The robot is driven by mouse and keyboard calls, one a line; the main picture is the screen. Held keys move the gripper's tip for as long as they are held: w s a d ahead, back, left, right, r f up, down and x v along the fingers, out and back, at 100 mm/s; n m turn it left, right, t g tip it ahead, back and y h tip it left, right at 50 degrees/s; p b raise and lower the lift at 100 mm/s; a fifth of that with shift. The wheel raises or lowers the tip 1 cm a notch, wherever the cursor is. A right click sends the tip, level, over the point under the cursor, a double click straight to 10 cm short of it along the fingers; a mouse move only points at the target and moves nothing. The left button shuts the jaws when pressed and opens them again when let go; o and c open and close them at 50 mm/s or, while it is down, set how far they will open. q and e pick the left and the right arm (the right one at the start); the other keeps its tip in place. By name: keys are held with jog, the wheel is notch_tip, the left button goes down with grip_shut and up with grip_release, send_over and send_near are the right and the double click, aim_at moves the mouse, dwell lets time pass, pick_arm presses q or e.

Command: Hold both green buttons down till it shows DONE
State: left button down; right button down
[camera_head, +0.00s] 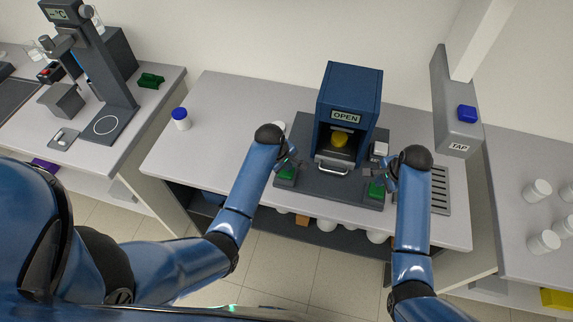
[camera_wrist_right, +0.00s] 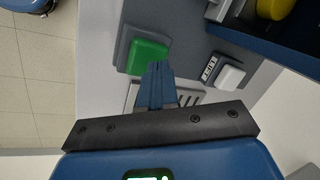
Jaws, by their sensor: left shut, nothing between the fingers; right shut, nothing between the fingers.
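The membrane rig is a dark blue box (camera_head: 328,118) on a dark base plate, and its display (camera_head: 345,116) reads OPEN. The left green button (camera_head: 285,174) and right green button (camera_head: 376,191) sit on the front corners of the base. My left gripper (camera_head: 289,165) is shut and empty over the left button, partly covering it. My right gripper (camera_head: 380,182) is shut and empty over the right button. In the right wrist view, the shut fingertips (camera_wrist_right: 158,68) overlap the edge of that green button (camera_wrist_right: 146,53). I cannot tell whether either gripper touches its button.
A yellow piece (camera_head: 339,139) sits inside the rig, above a silver handle (camera_head: 333,169). A white button (camera_head: 381,149) stands right of the rig. The TAP post (camera_head: 455,125) with its grated tray (camera_head: 440,190) is further right. A blue-capped jar (camera_head: 181,119) stands left.

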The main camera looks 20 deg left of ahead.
aim_at(377, 189)
jog(key=shift+f, duration=0.45)
jog(key=shift+f, duration=0.35)
jog(key=shift+f, duration=0.9)
jog(key=shift+s+f, duration=0.25)
jog(key=shift+f, duration=0.1)
dwell(2.5)
jog(key=shift+r, duration=0.1)
dwell(2.1)
jog(key=shift+w+r, duration=0.2)
jog(key=shift+r, duration=3.45)
